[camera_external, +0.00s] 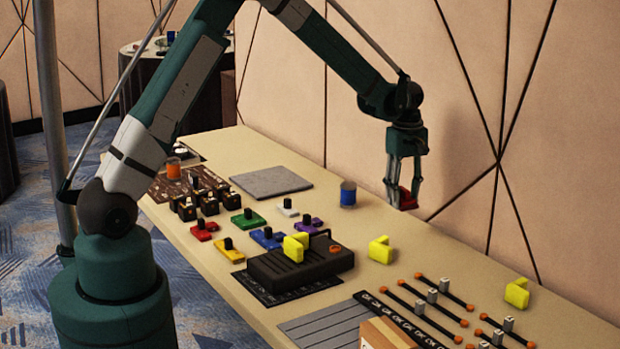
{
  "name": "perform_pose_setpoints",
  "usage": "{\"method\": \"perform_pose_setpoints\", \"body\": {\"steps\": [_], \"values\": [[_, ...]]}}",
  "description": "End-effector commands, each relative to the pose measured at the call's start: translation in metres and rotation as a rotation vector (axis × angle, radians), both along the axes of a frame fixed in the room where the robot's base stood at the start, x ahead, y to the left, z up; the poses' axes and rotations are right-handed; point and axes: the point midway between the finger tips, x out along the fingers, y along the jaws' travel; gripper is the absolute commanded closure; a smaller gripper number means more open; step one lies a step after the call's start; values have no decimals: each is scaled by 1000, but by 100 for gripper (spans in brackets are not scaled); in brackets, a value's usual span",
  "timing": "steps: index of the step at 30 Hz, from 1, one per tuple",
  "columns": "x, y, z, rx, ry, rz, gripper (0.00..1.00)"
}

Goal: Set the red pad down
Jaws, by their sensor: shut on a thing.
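My gripper (403,190) is at the right end of my arm, pointing down near the back edge of the table, close to the wall. It is shut on a small red thing, which I take as the red pad (408,200). The fingers partly cover it, so its full shape is hidden. I cannot tell whether it touches the table or hangs just above it. A red block with a black knob (204,231) stands at the left of the table among similar green, blue, yellow, purple and white ones.
A blue spool (348,194) stands left of my gripper. A grey mat (271,182) lies farther left. A black device (300,262) with a yellow block on it, another yellow block (380,249), and orange-ended rods (440,294) are nearer. Bare tabletop (420,245) lies in front of my gripper.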

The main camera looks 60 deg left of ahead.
Motion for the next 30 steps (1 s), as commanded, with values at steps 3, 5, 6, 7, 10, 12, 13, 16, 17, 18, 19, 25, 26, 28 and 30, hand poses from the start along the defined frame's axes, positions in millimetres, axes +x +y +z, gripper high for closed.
{"method": "perform_pose_setpoints", "body": {"steps": [3, 5, 6, 7, 10, 12, 13, 16, 17, 18, 19, 25, 26, 28, 30], "values": [[2, -33, -1, 0, 0, 16, 75], [3, -50, -1, 0, 0, 29, 75], [3, -63, -1, 0, 0, 38, 75], [3, -72, -1, 0, 0, 46, 75], [3, -103, 0, 0, 0, 69, 75], [2, -124, 0, 0, 0, 85, 75], [2, -132, 0, 0, 0, 91, 75], [0, -157, 1, 0, 0, 112, 75], [-1, -163, 1, 0, 0, 116, 75], [-2, -172, 1, 0, 0, 123, 75], [-2, -177, 1, 0, 0, 127, 75], [-5, -197, 2, 0, 0, 145, 75], [-5, -198, 2, 0, 0, 147, 75], [-5, -199, 3, 0, 0, 149, 75], [-5, -199, 3, 0, 0, 149, 75]]}}
